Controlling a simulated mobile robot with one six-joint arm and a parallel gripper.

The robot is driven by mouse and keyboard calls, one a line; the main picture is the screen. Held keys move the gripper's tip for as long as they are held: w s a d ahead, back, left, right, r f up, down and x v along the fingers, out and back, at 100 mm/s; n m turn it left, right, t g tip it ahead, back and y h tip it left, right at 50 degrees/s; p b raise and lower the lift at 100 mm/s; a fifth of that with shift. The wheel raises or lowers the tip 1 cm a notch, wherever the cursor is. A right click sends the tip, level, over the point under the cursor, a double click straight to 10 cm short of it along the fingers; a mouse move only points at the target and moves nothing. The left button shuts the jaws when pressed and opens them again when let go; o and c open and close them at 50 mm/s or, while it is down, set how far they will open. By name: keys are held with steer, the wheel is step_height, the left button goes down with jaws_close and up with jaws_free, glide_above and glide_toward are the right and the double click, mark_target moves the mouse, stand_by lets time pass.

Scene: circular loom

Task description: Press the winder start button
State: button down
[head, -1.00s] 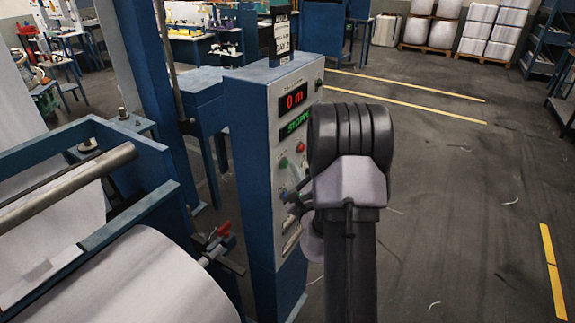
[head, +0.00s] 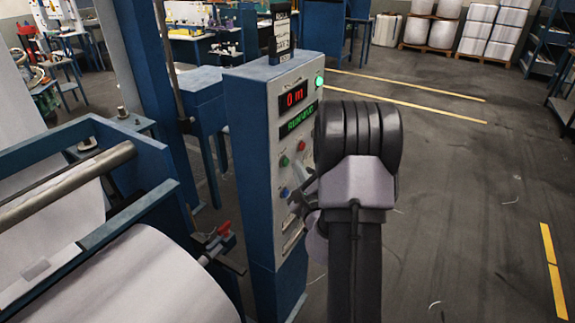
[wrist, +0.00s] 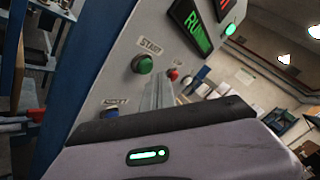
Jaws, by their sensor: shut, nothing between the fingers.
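The winder control panel (head: 251,150) is a blue cabinet with a pale sloping face. Its green start button (head: 284,161) sits left of a red button (head: 301,146) and above a blue one (head: 284,192). The wrist view shows the green button (wrist: 143,64) under the label START, uncovered. The red display (head: 293,95) reads 0 m. The green display (head: 298,118) appears to read RUNNING, and a green lamp (head: 319,81) is lit. My gripper (wrist: 158,92) is shut and empty in front of the panel, below and right of the start button, apparently apart from it.
A large white roll (head: 130,280) and a metal roller (head: 70,185) are at the left. A red-handled fitting (head: 223,229) is near the cabinet's left side. Open floor (head: 460,190) with yellow lines lies to the right.

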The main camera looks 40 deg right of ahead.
steer(key=s+b, duration=0.1)
steer(key=s, duration=0.1)
steer(key=s+d, duration=0.1)
steer(key=s, duration=0.2)
steer(key=shift+d+b, duration=0.2)
steer(key=shift+b, duration=0.2)
stand_by(0.7)
